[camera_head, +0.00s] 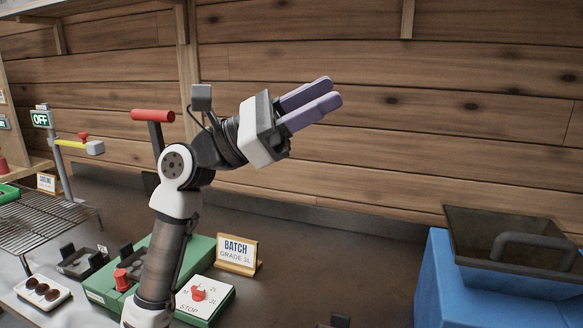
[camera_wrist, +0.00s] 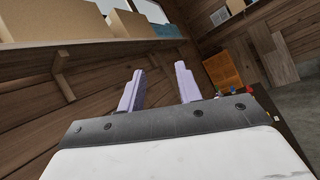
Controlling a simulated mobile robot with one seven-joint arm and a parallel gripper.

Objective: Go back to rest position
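My gripper (camera_head: 331,92) is raised high above the counter in the head view, with its two purple fingers pointing up and to the right. In the wrist view the gripper (camera_wrist: 158,70) shows a clear gap between its fingers, with nothing between them. It is open and empty, touching nothing. My arm rises in front of the green box and hides part of it.
A green box (camera_head: 205,248) with a control panel (camera_head: 207,298) and a "BATCH" sign (camera_head: 237,254) stand on the counter. A blue container (camera_head: 440,275) is at right, a wire rack (camera_head: 40,228) and chestnut tray (camera_head: 42,294) at left. The wrist view shows a shelf (camera_wrist: 20,62) with boxes.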

